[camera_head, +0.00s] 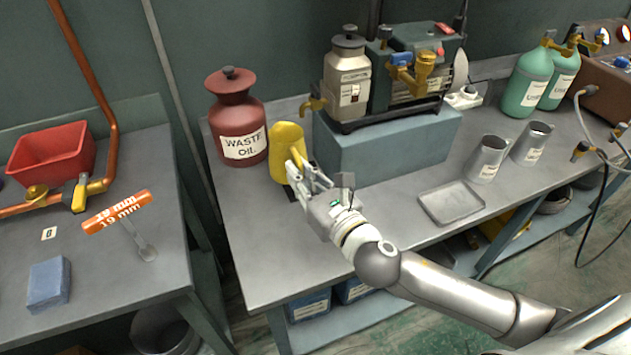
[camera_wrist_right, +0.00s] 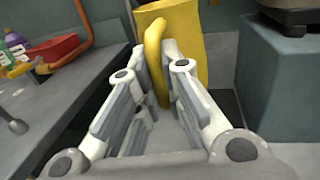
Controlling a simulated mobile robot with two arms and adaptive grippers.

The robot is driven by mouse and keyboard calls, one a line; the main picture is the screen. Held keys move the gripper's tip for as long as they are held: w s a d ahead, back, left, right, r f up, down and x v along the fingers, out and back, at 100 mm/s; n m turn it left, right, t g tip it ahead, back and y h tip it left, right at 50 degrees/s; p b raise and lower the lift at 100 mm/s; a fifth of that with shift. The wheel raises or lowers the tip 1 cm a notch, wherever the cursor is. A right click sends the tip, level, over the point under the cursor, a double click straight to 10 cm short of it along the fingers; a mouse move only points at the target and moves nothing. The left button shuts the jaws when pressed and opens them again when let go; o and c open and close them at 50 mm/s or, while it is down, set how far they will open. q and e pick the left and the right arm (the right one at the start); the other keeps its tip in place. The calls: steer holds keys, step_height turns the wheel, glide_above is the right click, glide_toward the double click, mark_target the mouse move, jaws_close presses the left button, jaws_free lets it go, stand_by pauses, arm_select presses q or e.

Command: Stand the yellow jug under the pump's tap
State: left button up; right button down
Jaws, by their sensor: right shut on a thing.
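The yellow jug (camera_head: 287,146) stands upright at the bench's left part, beside the teal block that bears the pump (camera_head: 410,65). The pump's brass tap (camera_head: 312,105) sticks out to the left of the pump, above and just right of the jug. My right gripper (camera_head: 297,177) is shut on the jug's handle. In the right wrist view the fingers (camera_wrist_right: 167,75) lie on both sides of the yellow handle (camera_wrist_right: 155,50), with the jug body (camera_wrist_right: 188,40) behind. I cannot tell whether the jug's base touches the bench. My left gripper is not in view.
A red waste oil can (camera_head: 236,115) stands close to the left of the jug. The teal block (camera_head: 390,145) is close on the right. A grey tray (camera_head: 450,202) and two metal jugs (camera_head: 487,160) stand further right. The bench front (camera_head: 250,270) is clear.

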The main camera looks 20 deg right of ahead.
steer(key=w+d+f+b, duration=0.1)
steer(key=w+f, duration=0.1)
steer(key=f, duration=0.1)
steer(key=w+d+f+b, duration=0.1)
steer(key=w+d+f, duration=0.1)
steer(key=f, duration=0.1)
steer(key=w+d+f+b, duration=0.1)
steer(key=w+d+f, duration=0.1)
steer(key=f, duration=0.2)
steer(key=shift+w+d, duration=0.2)
steer(key=shift+f, duration=0.2)
steer(key=shift+f, duration=0.1)
steer(key=shift+f, duration=0.15)
steer(key=c, duration=1.5)
jaws_free()
steer(key=shift+c, duration=0.2)
